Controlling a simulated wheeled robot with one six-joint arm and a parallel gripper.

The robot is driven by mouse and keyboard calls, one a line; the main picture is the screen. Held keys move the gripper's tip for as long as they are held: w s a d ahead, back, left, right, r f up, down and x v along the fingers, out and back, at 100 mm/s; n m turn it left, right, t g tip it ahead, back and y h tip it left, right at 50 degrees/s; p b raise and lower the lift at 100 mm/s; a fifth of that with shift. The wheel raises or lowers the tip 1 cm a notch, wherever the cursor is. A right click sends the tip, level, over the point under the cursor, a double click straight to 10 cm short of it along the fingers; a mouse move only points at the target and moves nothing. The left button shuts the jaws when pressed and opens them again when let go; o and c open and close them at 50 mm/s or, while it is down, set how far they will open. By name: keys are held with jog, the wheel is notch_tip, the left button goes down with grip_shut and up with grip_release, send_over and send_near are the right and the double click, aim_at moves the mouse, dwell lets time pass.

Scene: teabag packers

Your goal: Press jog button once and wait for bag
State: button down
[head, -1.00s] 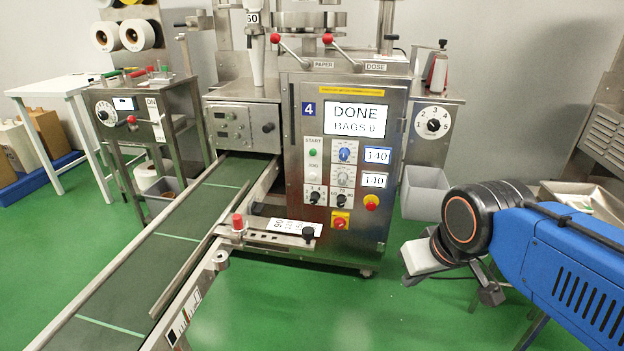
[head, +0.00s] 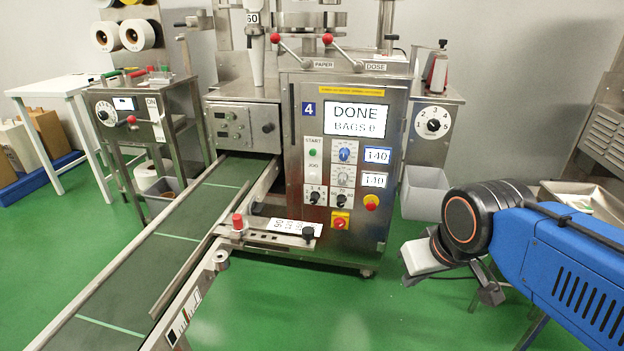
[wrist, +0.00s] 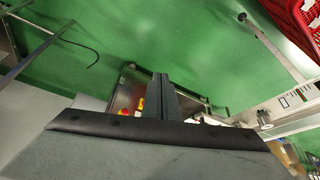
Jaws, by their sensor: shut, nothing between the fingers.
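The packing machine (head: 345,255) stands at the centre of the head view. Its screen (head: 354,119) reads DONE and BAGS 0. On its front panel, the white jog button (head: 313,178) sits below the JOG label, under the green start button (head: 312,153). My gripper shows as dark fingers (wrist: 161,84) in the wrist view. They are shut and empty, and touch no button. In the head view my arm's end is low at the right, clear of the panel. No bag shows on the green belt (head: 150,268).
The belt runs from the machine toward the lower left, with a metal guide rail (head: 190,270) along it. A red crate (wrist: 297,22) shows in the wrist view. Green floor lies open before the machine.

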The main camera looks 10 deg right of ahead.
aim_at(313, 176)
dwell(0.3)
jog(key=w+a+f+n+t, duration=0.15)
jog(key=w+n+t, duration=0.45)
jog(key=w, duration=2.6)
jog(key=w+a+f+n+t+y, duration=0.2)
jog(key=w+a+f+n+y, duration=0.1)
jog(key=w, duration=0.6)
jog(key=w+a+f+n+t+y, duration=0.3)
jog(key=w+a+f+n, duration=0.2)
jog(key=w+f, duration=0.3)
jog(key=shift+w+a+f, duration=0.3)
jog(key=shift+w+a, duration=0.4)
jog(key=shift+w, duration=0.1)
jog(key=shift+w, duration=0.1)
jog(key=shift+w+d, duration=0.6)
jog(key=shift+w, duration=0.75)
jog(key=shift+w+d, duration=0.55)
jog(key=shift+w, duration=0.75)
jog(key=shift+w+d, duration=0.6)
jog(key=shift+w, duration=0.75)
